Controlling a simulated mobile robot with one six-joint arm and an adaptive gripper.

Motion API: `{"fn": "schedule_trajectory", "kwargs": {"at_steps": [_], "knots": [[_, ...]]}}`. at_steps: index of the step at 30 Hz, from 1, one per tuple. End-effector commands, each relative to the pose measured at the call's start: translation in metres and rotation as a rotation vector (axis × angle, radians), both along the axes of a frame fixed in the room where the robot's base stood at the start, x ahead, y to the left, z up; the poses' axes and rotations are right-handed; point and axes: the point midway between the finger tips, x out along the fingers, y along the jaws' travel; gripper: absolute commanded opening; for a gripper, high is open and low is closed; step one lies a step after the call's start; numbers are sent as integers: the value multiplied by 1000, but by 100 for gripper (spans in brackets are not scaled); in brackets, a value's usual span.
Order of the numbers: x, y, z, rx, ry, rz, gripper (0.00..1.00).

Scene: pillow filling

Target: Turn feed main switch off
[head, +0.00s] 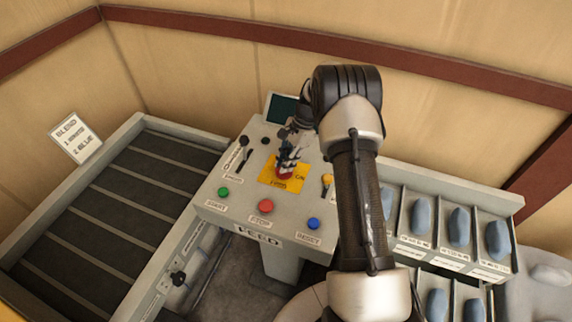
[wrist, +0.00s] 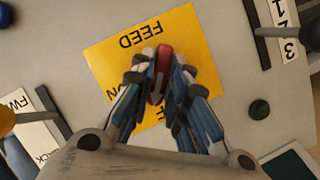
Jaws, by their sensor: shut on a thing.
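The feed main switch is a red handle (wrist: 165,58) with a pale arrow on it, on a yellow plate (wrist: 105,55) marked FEED. My gripper (wrist: 158,85) is shut on the red handle, with one blue-grey finger on each side. In the wrist view the handle stands nearly upright and its arrow seems to point down the picture. The word ON is at the plate's left edge; other letters below are partly hidden by my fingers. In the head view my gripper (head: 287,162) is over the yellow plate (head: 268,179), and the handle (head: 284,174) shows only in part.
On the same panel are a green button (head: 223,191), a red stop button (head: 265,206), a blue button (head: 313,224) and a yellow-topped lever (head: 326,180). A dark screen (head: 283,107) stands at the back. Bins with blue-grey pieces (head: 459,227) are at right, a slatted conveyor (head: 120,195) at left.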

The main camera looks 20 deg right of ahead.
Motion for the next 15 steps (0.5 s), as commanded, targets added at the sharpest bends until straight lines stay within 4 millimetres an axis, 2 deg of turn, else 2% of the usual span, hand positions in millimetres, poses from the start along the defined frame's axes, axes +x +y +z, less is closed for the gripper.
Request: {"fn": "schedule_trajectory", "kwargs": {"at_steps": [15], "knots": [[3, 1, -1, -1, -1, 451, 0]]}}
